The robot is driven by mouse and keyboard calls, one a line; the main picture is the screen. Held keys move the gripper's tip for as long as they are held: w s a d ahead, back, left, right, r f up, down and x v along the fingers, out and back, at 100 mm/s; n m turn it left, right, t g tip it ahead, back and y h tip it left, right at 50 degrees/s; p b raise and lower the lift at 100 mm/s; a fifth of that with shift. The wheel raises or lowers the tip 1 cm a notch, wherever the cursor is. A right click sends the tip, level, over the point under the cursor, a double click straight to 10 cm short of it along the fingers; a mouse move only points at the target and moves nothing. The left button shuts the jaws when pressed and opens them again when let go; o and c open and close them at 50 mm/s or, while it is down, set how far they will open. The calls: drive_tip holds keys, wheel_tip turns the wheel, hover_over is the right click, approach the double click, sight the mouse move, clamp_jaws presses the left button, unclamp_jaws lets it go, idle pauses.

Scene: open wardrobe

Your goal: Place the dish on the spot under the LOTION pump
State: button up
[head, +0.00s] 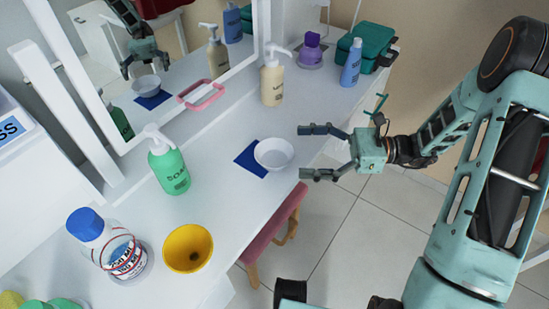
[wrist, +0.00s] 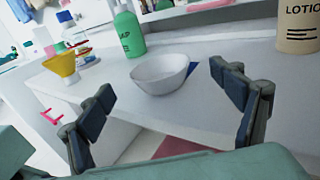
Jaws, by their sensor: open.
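The dish is a small white bowl (head: 273,153), upright on the white counter near its front edge, overlapping the right side of a flat dark blue square (head: 247,162). It also shows in the wrist view (wrist: 160,75). The cream LOTION pump bottle (head: 272,84) stands farther back along the counter, and in the wrist view (wrist: 298,28) it is cut off at the upper right. No separate spot shows clearly under its nozzle. My gripper (head: 314,152) is open and empty, just right of the dish, its fingers pointing towards it. In the wrist view the dish lies ahead, between the fingertips (wrist: 163,94).
A green SOAP pump bottle (head: 169,165) and a yellow bowl (head: 187,249) stand nearer on the counter. A blue bottle (head: 351,63), purple item (head: 311,50) and teal case (head: 366,46) stand at the far end. A mirror rises behind; a pink stool (head: 272,232) sits below the edge.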

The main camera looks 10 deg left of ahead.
sight(256, 153)
drive_tip(key=x, duration=0.3)
drive_tip(key=b+x, duration=0.1)
drive_tip(key=x, duration=0.3)
drive_tip(key=shift+s+f, duration=0.1)
drive_tip(key=shift+f, duration=0.15)
drive_tip(key=shift+c, duration=0.3)
drive_tip(key=c, duration=1.3)
drive_tip(key=shift+r, duration=0.1)
